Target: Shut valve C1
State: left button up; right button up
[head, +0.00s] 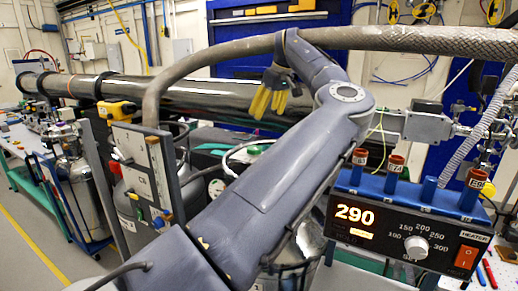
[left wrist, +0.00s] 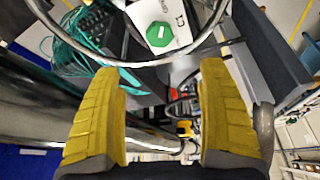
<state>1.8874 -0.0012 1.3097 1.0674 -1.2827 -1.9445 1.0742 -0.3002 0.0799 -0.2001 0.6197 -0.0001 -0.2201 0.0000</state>
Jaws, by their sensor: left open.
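A white plate (left wrist: 172,15) marked C1 shows at the top of the left wrist view. A green eight-sided knob (left wrist: 160,34) sits on it, beyond my fingertips. My left gripper (left wrist: 160,72) is open, with its two yellow ribbed fingers wide apart and nothing between them. In the head view my left gripper (head: 264,104) hangs fingers down beyond my bent arm. My forearm covers much of the area below it, so I cannot clearly make out the C1 knob there. My right gripper is not in view.
A grey pipe (left wrist: 140,62) curves across the left wrist view near the fingertips. A dark panel (left wrist: 270,60) stands at right, with teal cables (left wrist: 75,45) at left. In the head view, a heater box (head: 405,228) reading 290 and a thick braided hose (head: 410,38) crowd my arm.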

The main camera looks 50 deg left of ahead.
aim_at(254, 148)
pick_arm(q)
jog(key=x, duration=1.7)
jog(key=shift+a+r, duration=0.1)
jog(key=c, duration=1.3)
